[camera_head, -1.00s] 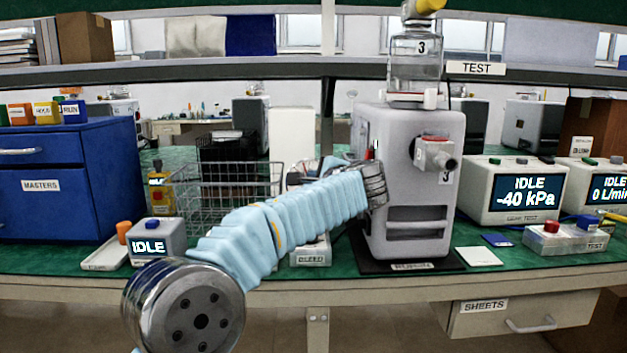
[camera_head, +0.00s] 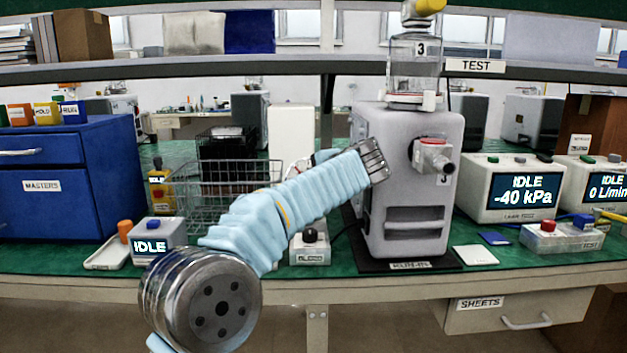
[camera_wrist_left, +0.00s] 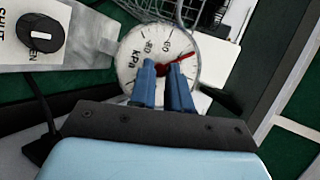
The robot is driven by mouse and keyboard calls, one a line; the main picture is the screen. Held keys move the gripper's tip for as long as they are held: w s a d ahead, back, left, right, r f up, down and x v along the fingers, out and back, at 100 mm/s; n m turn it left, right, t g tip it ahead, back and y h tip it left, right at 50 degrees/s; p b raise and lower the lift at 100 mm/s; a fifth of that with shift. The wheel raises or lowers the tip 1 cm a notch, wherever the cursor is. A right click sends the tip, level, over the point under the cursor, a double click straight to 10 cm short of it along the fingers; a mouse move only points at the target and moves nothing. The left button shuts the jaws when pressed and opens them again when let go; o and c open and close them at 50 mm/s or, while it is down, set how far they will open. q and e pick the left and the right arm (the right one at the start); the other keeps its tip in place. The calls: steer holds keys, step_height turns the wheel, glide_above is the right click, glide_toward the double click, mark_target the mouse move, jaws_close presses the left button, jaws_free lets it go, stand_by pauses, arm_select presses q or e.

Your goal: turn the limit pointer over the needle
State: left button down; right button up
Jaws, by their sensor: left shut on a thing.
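A round white gauge (camera_wrist_left: 133,72) marked kPa shows in the left wrist view. A red pointer (camera_wrist_left: 186,56) runs from near its centre toward the upper right. The blue fingers of my left gripper (camera_wrist_left: 162,66) are over the middle of the dial, shut on the limit pointer's centre. They hide the lower middle of the dial, and I cannot make out a separate needle. In the head view my left arm reaches in front of the grey pump (camera_head: 432,185); the gauge and fingertips are hidden there. My right gripper is not in view.
A box with a black knob (camera_head: 310,237) stands left of the pump; a black knob (camera_wrist_left: 40,37) marked SHUT shows near the gauge. A wire basket (camera_head: 225,190) stands behind the arm. A display box (camera_head: 519,187) reads IDLE, -40 kPa, at the right.

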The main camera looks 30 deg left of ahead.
arm_select(q)
steer(key=c, duration=1.1)
jaws_free()
steer(key=v, duration=1.3)
steer(key=shift+s+d, duration=0.25)
steer(key=shift+d, duration=0.05)
steer(key=shift+r, duration=0.1)
